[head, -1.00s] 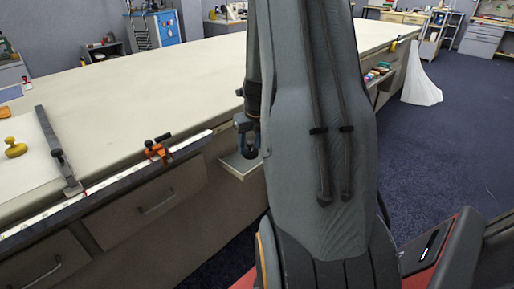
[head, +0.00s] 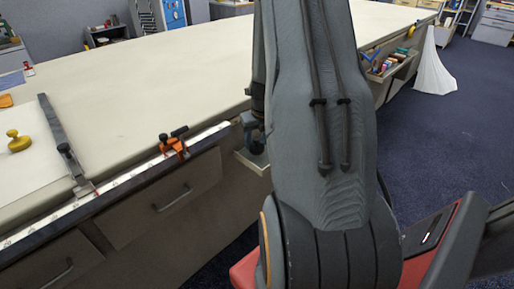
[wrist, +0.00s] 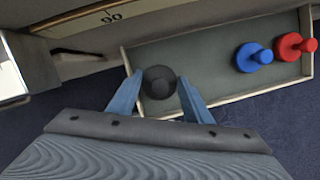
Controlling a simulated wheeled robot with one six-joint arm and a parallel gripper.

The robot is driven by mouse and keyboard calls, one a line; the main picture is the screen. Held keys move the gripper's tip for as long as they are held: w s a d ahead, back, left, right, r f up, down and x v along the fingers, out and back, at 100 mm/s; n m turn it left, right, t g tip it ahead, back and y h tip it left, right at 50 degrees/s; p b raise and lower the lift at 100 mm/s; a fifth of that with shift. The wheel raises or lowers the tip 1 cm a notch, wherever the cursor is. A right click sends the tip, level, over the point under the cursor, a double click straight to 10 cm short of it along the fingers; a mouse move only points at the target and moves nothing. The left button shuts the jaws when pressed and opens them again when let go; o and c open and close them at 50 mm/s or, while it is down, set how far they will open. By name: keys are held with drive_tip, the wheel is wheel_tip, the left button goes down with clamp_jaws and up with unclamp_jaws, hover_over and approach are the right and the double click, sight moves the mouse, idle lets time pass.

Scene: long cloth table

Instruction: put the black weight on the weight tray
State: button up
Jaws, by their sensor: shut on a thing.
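The black weight (wrist: 160,80) is between the two blue fingers of my gripper (wrist: 161,79) in the wrist view, and the fingers are shut on it. It is over the left end of the weight tray (wrist: 213,52), a shallow grey tray with pale rims. I cannot tell whether the weight touches the tray floor. In the head view, the tray (head: 246,163) shows partly at the table's side, and my gripper (head: 251,132) is mostly hidden by my arm.
A blue weight (wrist: 253,57) and a red weight (wrist: 294,46) are at the tray's right end. The tray's middle is clear. A yellow weight (head: 18,142) and an orange clamp (head: 174,145) are on the long table (head: 140,95). A bin of coloured items (head: 392,62) hangs farther along.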

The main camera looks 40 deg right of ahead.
sight(257, 144)
drive_tip(key=shift+f+b, duration=0.45)
drive_tip(key=shift+f, duration=1.2)
drive_tip(key=o, duration=1.2)
drive_tip(key=shift+f, duration=0.1)
drive_tip(key=shift+c, duration=0.2)
